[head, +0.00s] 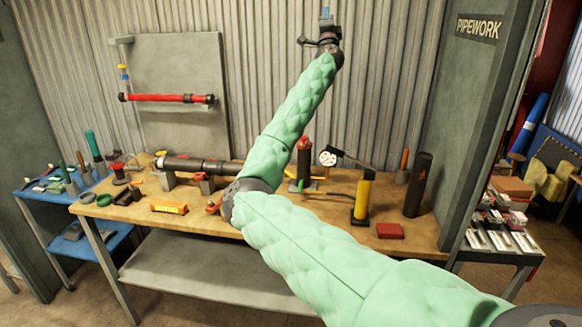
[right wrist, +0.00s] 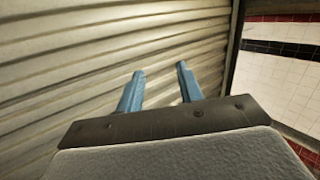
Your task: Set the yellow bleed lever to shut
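My right arm, in a green padded sleeve, rises across the head view to the right gripper (head: 325,13) in front of the corrugated wall, high above the bench. In the right wrist view the right gripper (right wrist: 160,69) has its two blue fingers apart with nothing between them. A small yellow bar (head: 312,192) lies low by a dark upright cylinder with a red top (head: 304,160) on the bench; it may be the bleed lever, but it is too small to be sure. My right arm hides part of the bench just left of it. My left gripper is out of view.
The wooden bench (head: 300,222) holds a dark horizontal pipe (head: 195,165), a yellow hand pump (head: 363,195), a round gauge (head: 328,157), a black cylinder (head: 418,185) and a red block (head: 390,230). A red pipe (head: 165,98) is on the wall panel (head: 180,60).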

